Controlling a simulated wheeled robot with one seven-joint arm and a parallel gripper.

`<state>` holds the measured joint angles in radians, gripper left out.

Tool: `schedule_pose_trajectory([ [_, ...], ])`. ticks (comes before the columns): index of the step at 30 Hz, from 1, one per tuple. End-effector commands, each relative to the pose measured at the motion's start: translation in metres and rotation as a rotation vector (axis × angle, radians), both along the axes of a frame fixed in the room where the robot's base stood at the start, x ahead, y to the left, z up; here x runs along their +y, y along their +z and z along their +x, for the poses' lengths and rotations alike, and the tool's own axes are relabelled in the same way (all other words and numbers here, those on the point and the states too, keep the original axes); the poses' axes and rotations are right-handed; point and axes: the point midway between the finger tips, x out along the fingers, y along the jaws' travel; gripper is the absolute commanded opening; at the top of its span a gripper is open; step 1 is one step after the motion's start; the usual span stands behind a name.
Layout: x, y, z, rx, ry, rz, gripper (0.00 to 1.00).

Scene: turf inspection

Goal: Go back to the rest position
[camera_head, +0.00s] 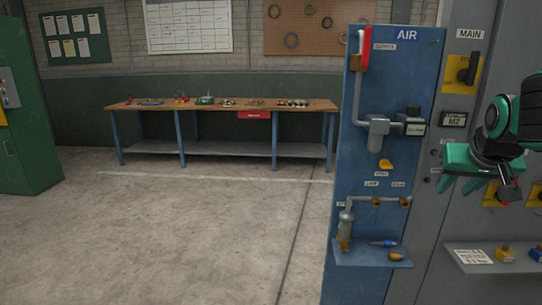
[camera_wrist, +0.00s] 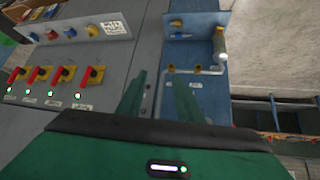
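My gripper (camera_head: 460,185) is at the right of the head view, in front of the grey panel (camera_head: 425,235) and near its border with the blue AIR panel (camera_head: 353,205). Its two green fingers point down and stand apart. In the wrist view my gripper (camera_wrist: 160,85) also shows with its fingers apart and nothing between them. The grey panel (camera_wrist: 110,65) and blue panel (camera_wrist: 205,55) lie beyond the fingers. I cannot tell the exact gap to the panels. My green gripper body hides part of the grey panel in the head view.
Shelves jut from the blue panel (camera_head: 365,255) and grey panel (camera_head: 490,263), bearing small parts. Several red-handled switches (camera_wrist: 40,75) line the grey panel. A workbench (camera_head: 222,105) stands at the back wall, a green cabinet (camera_head: 30,150) at left. The concrete floor (camera_head: 190,225) between is clear.

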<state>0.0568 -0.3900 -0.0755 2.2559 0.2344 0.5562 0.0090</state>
Motion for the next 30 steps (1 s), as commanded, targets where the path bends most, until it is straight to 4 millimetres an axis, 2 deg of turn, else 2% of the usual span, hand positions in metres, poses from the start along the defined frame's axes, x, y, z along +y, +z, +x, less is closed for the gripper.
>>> schedule_pose_trajectory([
  [1,-0.008,-0.022,-0.026,0.066,-0.029,0.029,0.33],
  [6,-0.014,-0.088,-0.115,0.297,-0.107,0.142,0.33],
  [9,-0.009,-0.118,-0.165,0.419,-0.147,0.215,0.33],
  [12,0.000,-0.139,-0.206,0.518,-0.175,0.279,0.33],
  [15,0.008,-0.151,-0.234,0.584,-0.192,0.325,0.33],
  [20,0.014,-0.158,-0.252,0.627,-0.203,0.356,0.33],
  [30,0.014,-0.158,-0.252,0.628,-0.203,0.356,0.33],
])
